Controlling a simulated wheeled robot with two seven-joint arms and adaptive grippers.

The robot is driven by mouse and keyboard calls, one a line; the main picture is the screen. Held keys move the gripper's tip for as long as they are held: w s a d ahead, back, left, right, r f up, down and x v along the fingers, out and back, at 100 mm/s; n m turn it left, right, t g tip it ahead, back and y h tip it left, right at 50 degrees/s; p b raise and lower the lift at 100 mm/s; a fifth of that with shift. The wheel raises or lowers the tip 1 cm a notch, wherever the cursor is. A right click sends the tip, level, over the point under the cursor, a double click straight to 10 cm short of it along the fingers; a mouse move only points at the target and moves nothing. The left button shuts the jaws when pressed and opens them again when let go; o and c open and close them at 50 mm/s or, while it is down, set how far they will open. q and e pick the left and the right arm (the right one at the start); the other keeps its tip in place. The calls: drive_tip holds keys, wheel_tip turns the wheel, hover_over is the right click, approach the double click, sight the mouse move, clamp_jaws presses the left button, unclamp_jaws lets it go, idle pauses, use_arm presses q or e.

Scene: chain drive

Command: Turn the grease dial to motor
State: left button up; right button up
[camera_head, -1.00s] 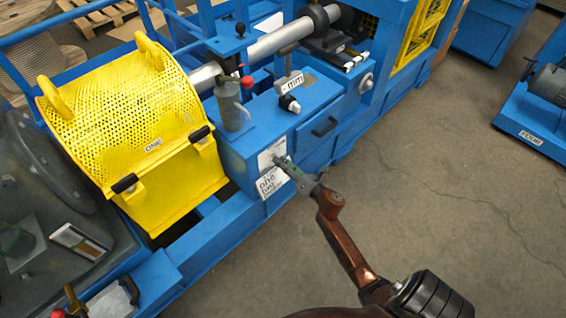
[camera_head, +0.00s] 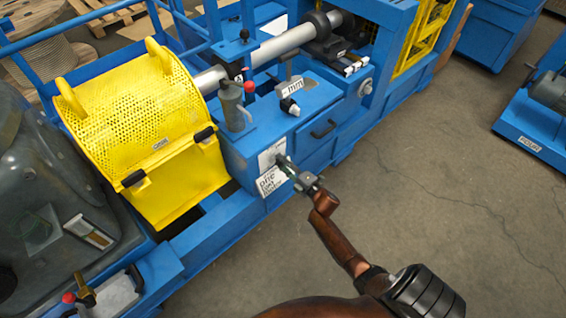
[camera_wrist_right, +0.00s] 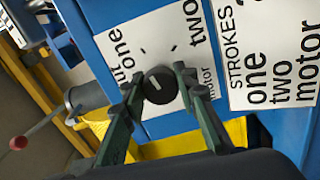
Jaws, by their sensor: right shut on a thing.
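The grease dial (camera_wrist_right: 160,86) is a round black knob with a short white mark on its face, which points towards the upper left of the wrist view. It sits on a white plate (camera_wrist_right: 150,38) lettered "one", "two" and "motor". The plate also shows in the head view (camera_head: 265,160) on the front of the blue machine, where the dial is mostly hidden by the fingers. My right gripper (camera_wrist_right: 160,91) has its greenish fingers on either side of the knob, shut on it; in the head view the gripper (camera_head: 285,163) reaches the plate. My left gripper is out of view.
A "STROKES" card (camera_wrist_right: 275,50) hangs beside the dial plate. A yellow perforated guard (camera_head: 145,115) stands to the left. A grey hand pump (camera_head: 232,108) with a red-knobbed lever stands above. A drawer handle (camera_head: 323,129) is to the right. The floor (camera_head: 430,180) at right is clear.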

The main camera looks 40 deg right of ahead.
drive_tip(key=m+p, duration=0.2)
drive_tip(key=m, duration=0.4)
drive_tip(key=shift+m+p, duration=0.3)
drive_tip(key=m+p, duration=0.1)
drive_tip(key=m, duration=0.1)
drive_tip(key=shift+m, duration=0.4)
drive_tip(key=m+p, duration=0.1)
drive_tip(key=m, duration=0.2)
drive_tip(key=shift+f, duration=0.1)
drive_tip(key=m, duration=0.4)
drive_tip(key=shift+p, duration=0.3)
drive_tip(key=m, duration=0.3)
drive_tip(key=shift+a+f+m, duration=0.1)
drive_tip(key=shift+m, duration=0.3)
drive_tip(key=m, duration=0.3)
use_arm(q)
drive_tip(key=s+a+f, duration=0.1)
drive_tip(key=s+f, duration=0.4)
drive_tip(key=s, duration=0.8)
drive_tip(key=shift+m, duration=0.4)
use_arm(e)
drive_tip(key=shift+a+m, duration=0.1)
drive_tip(key=shift+m, duration=1.4)
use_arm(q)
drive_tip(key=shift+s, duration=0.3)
